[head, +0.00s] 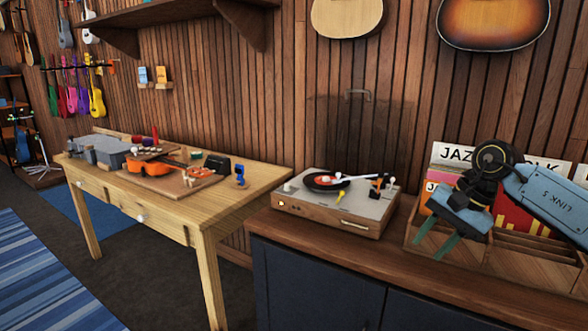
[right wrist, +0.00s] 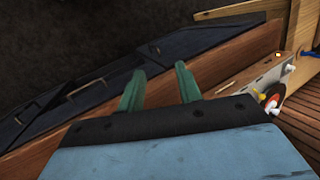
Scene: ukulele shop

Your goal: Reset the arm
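A record player (head: 335,215) with a wooden base and grey top stands on the cabinet. Its dark, see-through lid (head: 345,130) is raised. A black record with a red label (head: 325,182) lies on it. A thin white tonearm (head: 352,178) reaches over the record from the right; I cannot tell whether its tip touches. My right gripper (head: 431,246) hangs right of the player, in front of the record crate, its green fingers apart and empty. The right wrist view shows the open fingers (right wrist: 160,74) over the cabinet's front edge, the player at right. My left gripper is out of view.
A wooden crate (head: 508,262) of record sleeves stands right of the player. Dark cabinet doors (head: 315,280) are below the top. A wooden workbench (head: 240,190) with an orange ukulele (head: 150,165) and tools stands left. Guitars hang on the wall above.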

